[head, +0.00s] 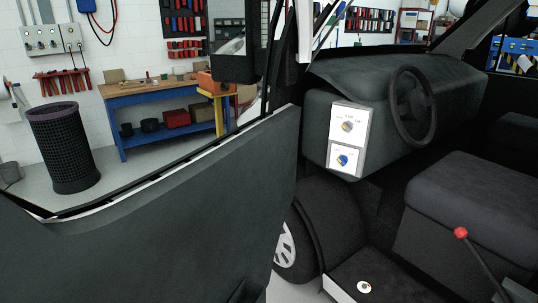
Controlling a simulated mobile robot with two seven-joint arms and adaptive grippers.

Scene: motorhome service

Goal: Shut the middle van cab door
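A dark grey van cab door (165,235) fills the lower left of the head view. It stands open, with the cab interior uncovered to its right. Its inner face and window sill show, and its lower part runs out of the frame. The dashboard (370,90), steering wheel (411,106) and seat (475,205) are visible through the opening. Neither of my grippers is in view. I cannot tell whether this is the middle door of several.
A wheel (285,245) shows below the dashboard. A red-knobbed lever (461,233) rises beside the seat. Behind the door stand a black mesh bin (65,150) and a blue workbench (160,98) with a wooden top. Grey floor lies between them.

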